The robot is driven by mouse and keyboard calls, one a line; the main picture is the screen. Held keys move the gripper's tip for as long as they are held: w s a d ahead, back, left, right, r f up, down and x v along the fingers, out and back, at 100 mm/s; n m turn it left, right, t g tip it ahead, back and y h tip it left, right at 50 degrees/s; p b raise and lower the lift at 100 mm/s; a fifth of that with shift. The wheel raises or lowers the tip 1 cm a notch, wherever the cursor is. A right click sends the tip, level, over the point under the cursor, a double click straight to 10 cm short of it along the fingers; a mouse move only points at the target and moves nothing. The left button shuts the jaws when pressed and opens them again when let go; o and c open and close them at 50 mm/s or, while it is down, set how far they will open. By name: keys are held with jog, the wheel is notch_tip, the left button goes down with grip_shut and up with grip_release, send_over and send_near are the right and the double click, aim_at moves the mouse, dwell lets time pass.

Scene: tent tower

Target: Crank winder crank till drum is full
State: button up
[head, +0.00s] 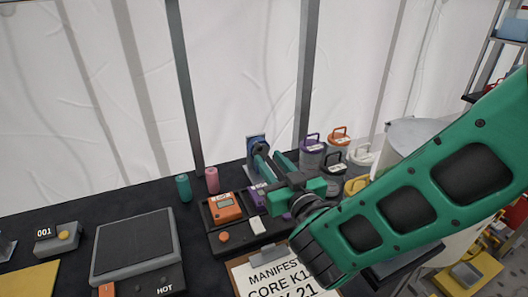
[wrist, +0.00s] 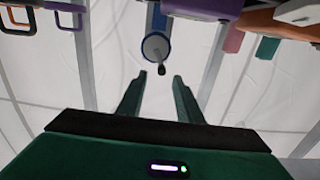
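The winder (head: 256,141) stands at the back of the black table, a blue upright partly hidden behind my gripper in the head view. In the wrist view the winder (wrist: 157,22) shows a blue post with a round grey disc, which looks like the drum or crank hub (wrist: 155,45). A small dark knob, likely the crank handle (wrist: 160,69), lies just beyond and between my fingertips. My gripper (wrist: 157,78) is open and empty, its two green fingers apart; it also shows in the head view (head: 270,163). How full the drum is cannot be told.
Several canisters with coloured handles (head: 335,165) stand close right of my gripper. An orange device (head: 225,208), a teal cylinder (head: 183,188) and a pink cylinder (head: 211,180) are left of it. A clipboard (head: 275,275) and a hot plate (head: 135,246) lie nearer.

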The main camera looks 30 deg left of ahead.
aim_at(261, 150)
jog(key=shift+x, duration=2.9)
jog(key=shift+s, duration=0.1)
jog(key=shift+c, duration=0.6)
grip_shut()
jog(key=shift+a+f, duration=0.1)
